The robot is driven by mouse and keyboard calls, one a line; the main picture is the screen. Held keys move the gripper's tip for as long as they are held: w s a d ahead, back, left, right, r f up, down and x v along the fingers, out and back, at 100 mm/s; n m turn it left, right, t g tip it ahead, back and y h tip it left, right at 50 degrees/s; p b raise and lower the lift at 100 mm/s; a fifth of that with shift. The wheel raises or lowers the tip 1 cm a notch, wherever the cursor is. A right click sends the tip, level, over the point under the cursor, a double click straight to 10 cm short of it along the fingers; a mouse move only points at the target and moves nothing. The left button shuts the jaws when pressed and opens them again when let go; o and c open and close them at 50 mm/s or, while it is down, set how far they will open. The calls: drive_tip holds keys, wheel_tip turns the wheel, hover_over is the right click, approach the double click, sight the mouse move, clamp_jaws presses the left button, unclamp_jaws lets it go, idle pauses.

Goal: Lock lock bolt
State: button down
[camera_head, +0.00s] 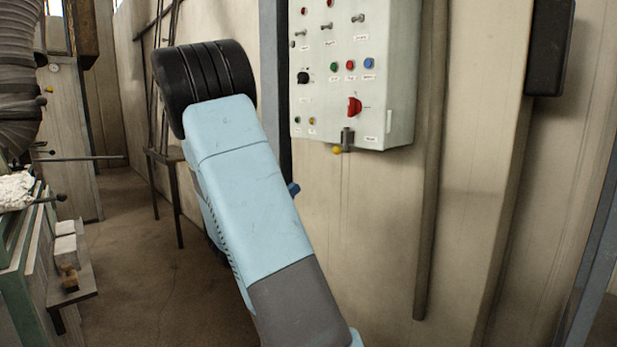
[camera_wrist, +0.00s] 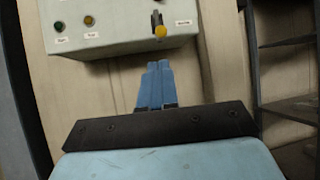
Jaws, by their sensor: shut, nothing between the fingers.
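The lock bolt (camera_head: 347,137) is a small dark metal bolt at the bottom edge of the grey control box, with a yellow knob (camera_head: 337,150) at its lower end. In the wrist view the lock bolt (camera_wrist: 156,17) and yellow knob (camera_wrist: 160,31) show at the top centre, beside a small label. My gripper (camera_wrist: 159,66) has blue fingers held together, with nothing between them. In the picture, the fingertips lie just below the knob and the box's lower edge, apart from both. In the head view my arm hides most of the gripper.
The control box (camera_head: 385,75) on the wall carries switches, coloured buttons and a red rotary knob (camera_head: 354,107). A vertical pipe (camera_head: 432,170) runs right of it. Dark shelves (camera_wrist: 290,70) stand at the right of the wrist view. The wall below the box is bare.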

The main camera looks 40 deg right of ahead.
drive_tip(key=x, duration=1.3)
drive_tip(key=shift+d+r, duration=0.1)
drive_tip(key=shift+d, duration=0.05)
